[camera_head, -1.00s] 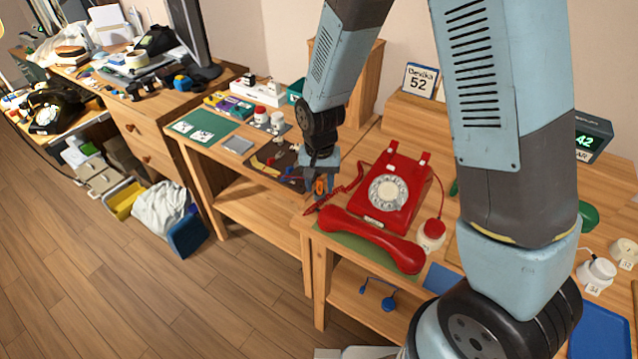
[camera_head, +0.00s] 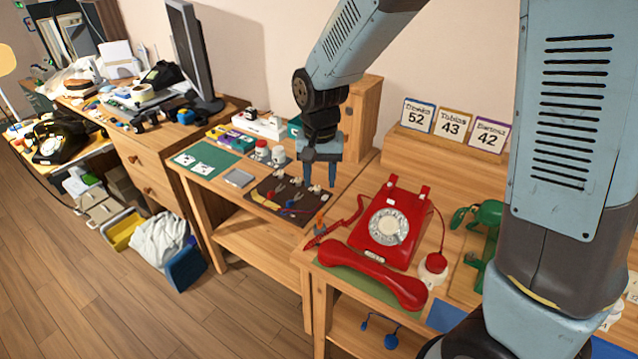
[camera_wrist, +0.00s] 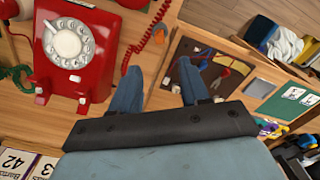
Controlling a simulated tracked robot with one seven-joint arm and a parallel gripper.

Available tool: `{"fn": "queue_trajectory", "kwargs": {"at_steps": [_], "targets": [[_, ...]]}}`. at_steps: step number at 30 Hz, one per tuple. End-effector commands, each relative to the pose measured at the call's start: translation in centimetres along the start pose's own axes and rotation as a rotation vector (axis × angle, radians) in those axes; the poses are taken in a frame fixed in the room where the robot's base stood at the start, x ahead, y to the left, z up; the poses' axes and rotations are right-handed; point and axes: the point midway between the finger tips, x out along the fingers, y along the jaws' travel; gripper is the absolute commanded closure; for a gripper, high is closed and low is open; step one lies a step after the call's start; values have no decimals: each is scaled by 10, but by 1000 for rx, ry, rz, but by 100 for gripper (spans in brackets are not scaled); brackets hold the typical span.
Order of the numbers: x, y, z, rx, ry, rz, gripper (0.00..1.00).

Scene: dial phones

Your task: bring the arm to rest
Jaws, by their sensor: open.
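My gripper (camera_head: 321,176) hangs above the wooden desk, between the dark tool mat (camera_head: 262,205) and the red dial phone (camera_head: 390,226). Its two blue fingers are apart with nothing between them, and they also show in the wrist view (camera_wrist: 157,92). The red phone also shows in the wrist view (camera_wrist: 72,45), left of the fingers. Its red handset (camera_head: 372,273) lies off the cradle on a green mat (camera_head: 340,257) at the front of the desk. A small tool with an orange part (camera_head: 320,224) lies near the coiled cord.
A green phone (camera_head: 485,222) stands right of the red one, partly behind my arm. Cards (camera_head: 453,124) stand on a wooden ledge behind. A wooden upright (camera_head: 360,115) stands behind my gripper. A monitor (camera_head: 188,55) and cluttered desk are at the far left.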

Motion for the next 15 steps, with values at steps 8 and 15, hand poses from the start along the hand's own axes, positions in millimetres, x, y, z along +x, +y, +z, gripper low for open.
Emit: {"fn": "queue_trajectory", "kwargs": {"at_steps": [8, 15], "targets": [[0, 0, 0, 0, 0, 0, 55], [-5, 4, -1, 2, 6, -4, 55]]}}
